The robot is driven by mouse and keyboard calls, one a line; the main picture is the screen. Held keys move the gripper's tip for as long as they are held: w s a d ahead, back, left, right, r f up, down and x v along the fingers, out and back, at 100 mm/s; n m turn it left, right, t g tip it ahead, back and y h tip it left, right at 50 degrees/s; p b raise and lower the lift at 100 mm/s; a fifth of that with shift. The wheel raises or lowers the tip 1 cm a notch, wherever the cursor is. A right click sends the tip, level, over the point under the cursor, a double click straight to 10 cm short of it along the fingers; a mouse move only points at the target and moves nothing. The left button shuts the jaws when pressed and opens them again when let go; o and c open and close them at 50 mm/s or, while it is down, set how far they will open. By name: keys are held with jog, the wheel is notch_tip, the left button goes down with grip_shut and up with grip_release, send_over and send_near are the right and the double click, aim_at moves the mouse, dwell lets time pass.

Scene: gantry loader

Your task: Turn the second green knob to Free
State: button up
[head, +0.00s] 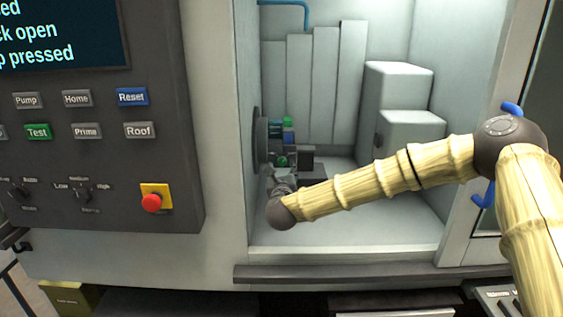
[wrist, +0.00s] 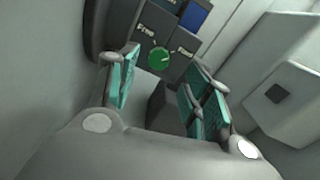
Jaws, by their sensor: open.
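A round green knob (wrist: 159,58) sits on a dark panel in the wrist view, between a "Free" label at its upper left and a partly readable label at its right. A faint light mark shows on its right side; its exact setting is hard to tell. It also shows as a small green knob (head: 282,161) inside the cabinet in the head view, with another green piece (head: 288,121) above it. My gripper (wrist: 163,84) is open, its teal-padded fingers either side of the view of the knob, apparently short of it. In the head view my gripper (head: 282,182) is small and partly hidden.
My gripper is inside the open cabinet, close to its left wall. Pale stepped blocks (head: 398,95) stand at the right rear. A sill (head: 340,273) runs along the front. A control panel (head: 90,175) with buttons and a red emergency stop (head: 151,203) is outside, left.

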aim_at(282, 162)
jog(key=w, duration=0.3)
jog(key=shift+w+a+r+p, duration=0.1)
jog(key=shift+w+r+p, duration=0.05)
jog(key=shift+w+p, duration=0.25)
jog(key=shift+w, duration=0.85)
jog(key=c, duration=1)
